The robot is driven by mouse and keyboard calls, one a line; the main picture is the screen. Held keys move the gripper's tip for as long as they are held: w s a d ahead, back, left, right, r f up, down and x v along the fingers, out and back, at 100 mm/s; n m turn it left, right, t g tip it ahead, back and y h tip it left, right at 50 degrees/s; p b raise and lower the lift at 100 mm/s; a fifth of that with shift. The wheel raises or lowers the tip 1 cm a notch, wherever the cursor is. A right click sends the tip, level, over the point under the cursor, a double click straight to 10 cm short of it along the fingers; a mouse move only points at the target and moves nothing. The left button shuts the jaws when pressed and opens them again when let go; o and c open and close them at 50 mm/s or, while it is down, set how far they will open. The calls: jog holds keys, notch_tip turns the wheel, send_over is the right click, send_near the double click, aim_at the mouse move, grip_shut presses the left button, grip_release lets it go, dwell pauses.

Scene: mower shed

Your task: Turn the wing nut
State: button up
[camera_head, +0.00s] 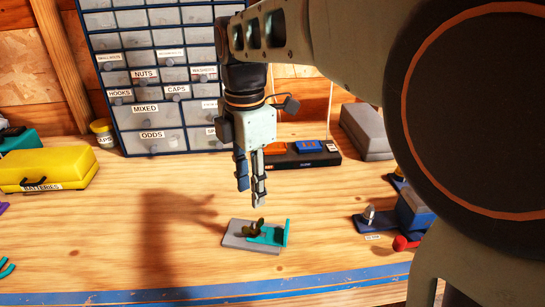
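A small dark brass-coloured wing nut (257,227) stands on a fixture, a grey base plate (236,241) with a teal bracket (283,236) on its right side. The fixture lies on the wooden bench near the front edge. My gripper (251,197) points down above the wing nut, with its fingertips apart from it by a small gap. One finger is blue and the other grey. They appear close together from this angle, and I cannot tell how wide they are set. Nothing visible is held between them.
A yellow batteries box (45,171) is at the left. A drawer cabinet (150,75) stands at the back. A black tray (300,158) and a grey box (366,132) lie behind. A blue vise-like tool (413,215) with a red knob is at the right. The bench left of the fixture is clear.

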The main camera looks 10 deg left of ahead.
aim_at(253, 223)
notch_tip(253, 223, down, 10)
jog(key=shift+f+b, duration=0.1)
jog(key=shift+b, duration=0.4)
jog(key=shift+c, duration=0.6)
grip_shut()
